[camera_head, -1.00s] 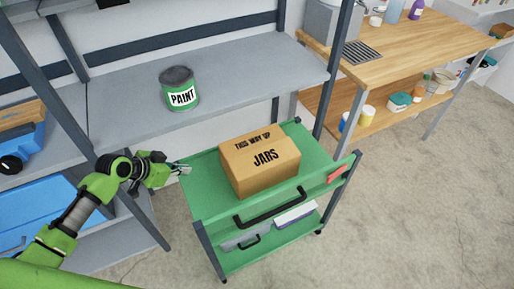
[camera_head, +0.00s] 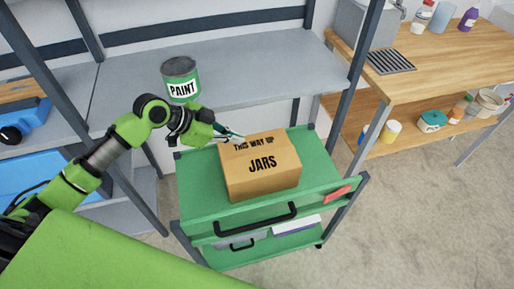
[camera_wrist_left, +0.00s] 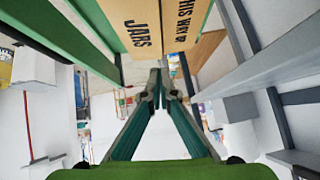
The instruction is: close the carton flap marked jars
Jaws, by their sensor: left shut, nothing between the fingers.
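The brown carton (camera_head: 262,184) stands on the green cart's top shelf (camera_head: 199,201). It bears the words JARS and THIS WAY UP. In the left wrist view the carton (camera_wrist_left: 133,12) is at the top, with the two texts on separate panels divided by an edge. I cannot tell how far the JARS flap is open. My left gripper (camera_head: 238,136) is shut and empty, at the carton's upper left back edge; whether it touches is unclear. In the left wrist view its fingertips (camera_wrist_left: 159,78) meet just below the carton. My right gripper is not in view.
A green PAINT can (camera_head: 181,80) stands on the grey shelf (camera_head: 262,72) behind the cart. The cart has a black handle (camera_head: 255,219) in front. A wooden counter (camera_head: 440,65) is at right.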

